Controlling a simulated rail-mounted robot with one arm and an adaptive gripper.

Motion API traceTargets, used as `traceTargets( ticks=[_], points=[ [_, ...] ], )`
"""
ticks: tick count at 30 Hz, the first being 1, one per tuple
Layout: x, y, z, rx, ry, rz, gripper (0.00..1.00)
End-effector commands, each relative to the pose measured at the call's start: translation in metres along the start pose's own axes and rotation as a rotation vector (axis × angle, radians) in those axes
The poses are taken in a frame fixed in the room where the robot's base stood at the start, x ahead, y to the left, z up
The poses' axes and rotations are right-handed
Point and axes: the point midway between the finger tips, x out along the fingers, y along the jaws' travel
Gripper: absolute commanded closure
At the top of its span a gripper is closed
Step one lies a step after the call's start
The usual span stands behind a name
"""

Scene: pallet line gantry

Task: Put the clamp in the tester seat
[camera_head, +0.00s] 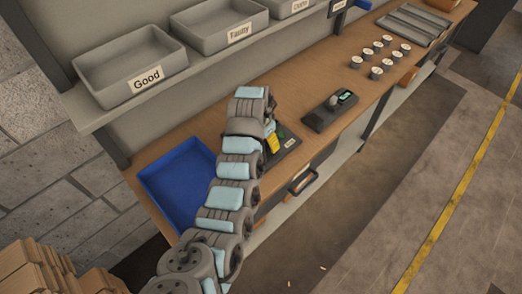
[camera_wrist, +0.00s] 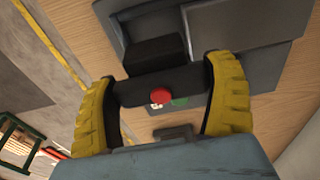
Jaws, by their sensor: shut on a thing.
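My gripper (camera_head: 272,142) is low over the labelled dark unit (camera_head: 291,150) on the bench, which I take for the tester. In the wrist view the yellow fingers of my gripper (camera_wrist: 163,90) are shut on a dark bar-like thing, apparently the clamp (camera_wrist: 135,92). A red round spot shows at its lower edge. Beyond it lies the grey tester plate (camera_wrist: 268,65), with a raised black block (camera_wrist: 155,54) and a flat grey panel (camera_wrist: 245,22). A green spot (camera_wrist: 180,101) shows beside the red one. I cannot tell whether the clamp touches the seat; my arm hides much in the head view.
A blue tray (camera_head: 160,178) lies left of my arm. A dark stand (camera_head: 318,121) bearing a small device is to the right. Several pale-topped cylinders (camera_head: 376,72) stand farther along. The "Good" bin (camera_head: 165,82) and "Faulty" bin (camera_head: 212,43) sit on the shelf above.

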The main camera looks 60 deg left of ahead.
Motion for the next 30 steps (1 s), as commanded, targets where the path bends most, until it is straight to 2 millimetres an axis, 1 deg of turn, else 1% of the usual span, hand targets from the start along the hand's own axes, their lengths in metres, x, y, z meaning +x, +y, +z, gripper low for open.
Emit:
traceTargets(
  ticks=[4,7,10,22,23,24,30],
  points=[
    [0.010,-0.003,0.006,-0.003,-0.001,0.000,0.54],
    [0.026,-0.003,0.009,-0.002,-0.004,0.004,0.54],
    [0.037,-0.003,0.010,-0.003,-0.001,0.002,0.54],
    [0.039,-0.004,0.010,-0.003,0.001,-0.001,0.54],
    [0.040,-0.004,0.010,-0.003,0.001,-0.001,0.08],
    [0.039,-0.004,0.010,-0.003,0.001,-0.001,0.00],
    [0.040,-0.004,0.010,-0.003,0.000,0.000,0.00]
  ],
)
